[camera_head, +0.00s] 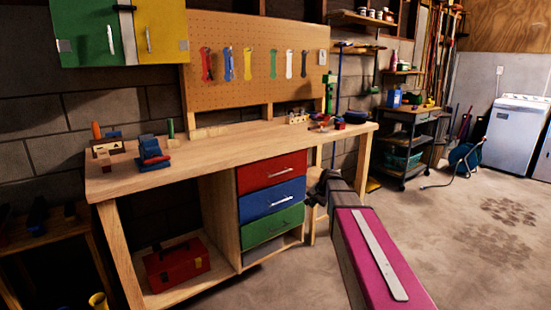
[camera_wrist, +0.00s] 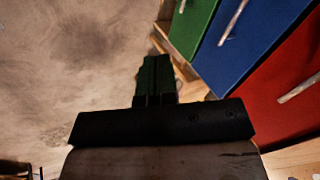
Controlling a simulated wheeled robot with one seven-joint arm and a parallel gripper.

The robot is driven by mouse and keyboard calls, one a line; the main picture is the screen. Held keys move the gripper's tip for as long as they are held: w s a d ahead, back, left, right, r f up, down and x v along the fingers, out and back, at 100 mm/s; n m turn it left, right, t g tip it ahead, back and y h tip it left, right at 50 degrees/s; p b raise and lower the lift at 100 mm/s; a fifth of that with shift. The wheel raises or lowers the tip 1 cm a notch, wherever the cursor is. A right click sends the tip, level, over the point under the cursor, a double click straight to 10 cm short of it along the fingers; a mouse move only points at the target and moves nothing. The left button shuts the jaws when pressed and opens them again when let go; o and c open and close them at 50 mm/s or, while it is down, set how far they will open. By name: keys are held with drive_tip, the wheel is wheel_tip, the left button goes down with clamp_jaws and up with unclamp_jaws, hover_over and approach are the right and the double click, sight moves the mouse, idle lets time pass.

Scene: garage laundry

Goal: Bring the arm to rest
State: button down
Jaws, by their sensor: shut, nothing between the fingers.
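My gripper (camera_head: 318,188) hangs in front of the workbench, to the right of its drawers and below the benchtop height. In the wrist view my gripper (camera_wrist: 155,78) points down past the drawer fronts toward the concrete floor. Its fingers are together with nothing between them. My arm reaches in from the bottom right of the head view, with a magenta link nearest the camera. The gripper appears apart from the drawers.
The wooden workbench (camera_head: 215,153) has red (camera_head: 272,172), blue (camera_head: 272,201) and green (camera_head: 272,229) drawers, all shut. A red toolbox (camera_head: 177,270) sits on its lower shelf. A dark cart (camera_head: 409,114) and a white washer (camera_head: 515,132) stand at right.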

drive_tip(key=s+f+n+g+h, duration=0.1)
drive_tip(key=s+f, duration=0.3)
drive_tip(key=s, duration=0.5)
drive_tip(key=s+f+n+g+h, duration=0.1)
drive_tip(key=s+f+n+g, duration=0.1)
drive_tip(key=s, duration=0.7)
drive_tip(key=s+f+n+g+h, duration=0.1)
drive_tip(key=s+f+n, duration=0.2)
drive_tip(key=s+f, duration=0.4)
drive_tip(key=shift+s+d+n+h, duration=0.3)
drive_tip(key=shift+s+d, duration=0.05)
drive_tip(key=shift+s, duration=0.7)
